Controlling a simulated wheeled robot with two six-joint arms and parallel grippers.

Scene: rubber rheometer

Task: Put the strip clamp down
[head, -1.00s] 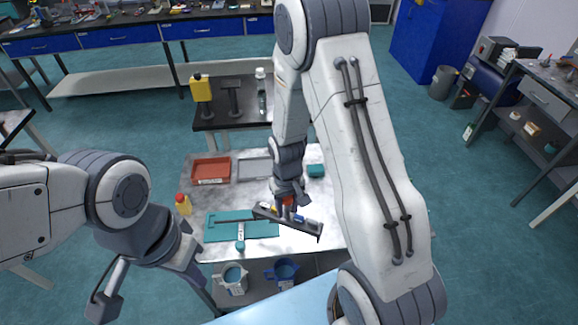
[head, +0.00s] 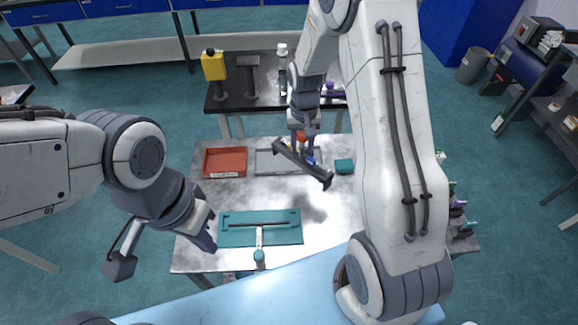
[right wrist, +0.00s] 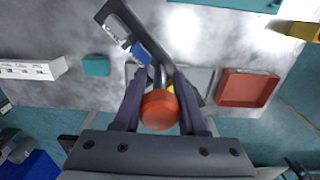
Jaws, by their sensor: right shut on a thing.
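The strip clamp (head: 315,173) is a long dark bar with small blue and yellow parts and an orange-red knob. My right gripper (head: 303,137) is shut on it and holds it tilted above the metal table, near the grey tray and the teal block. In the right wrist view the clamp (right wrist: 122,30) runs diagonally beyond the fingers, with the orange knob (right wrist: 159,110) between them.
On the metal table (head: 335,215) are a red tray (head: 225,150), a grey tray (head: 262,171), a teal block (head: 344,166) and a teal mat (head: 285,235) with a dark bar and white tool. Bare table lies right of the mat. A black table (head: 232,104) with bottles stands behind.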

